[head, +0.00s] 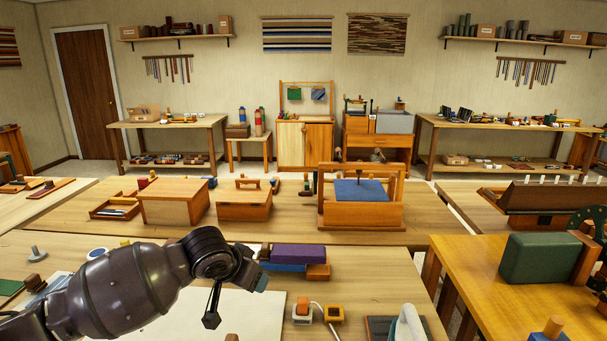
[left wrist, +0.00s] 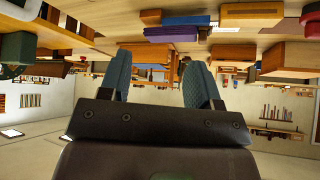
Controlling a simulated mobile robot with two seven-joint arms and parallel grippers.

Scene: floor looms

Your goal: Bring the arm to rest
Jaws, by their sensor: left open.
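My left arm comes in from the left in the head view and reaches over the near table (head: 380,270). Its gripper (head: 238,304) hangs above a pale sheet (head: 180,318) on that table. In the left wrist view the two blue-grey fingers of my left gripper (left wrist: 158,80) stand wide apart with nothing between them. That view is upside down, with tables and the room behind. My right gripper is in neither view.
A purple block on a blue one (head: 298,254) lies just right of the gripper. Small orange and white items (head: 318,311) and an iron (head: 408,324) stand nearer the front. Wooden boxes (head: 173,202) and a framed press (head: 361,200) stand behind. A green padded block (head: 540,257) is at right.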

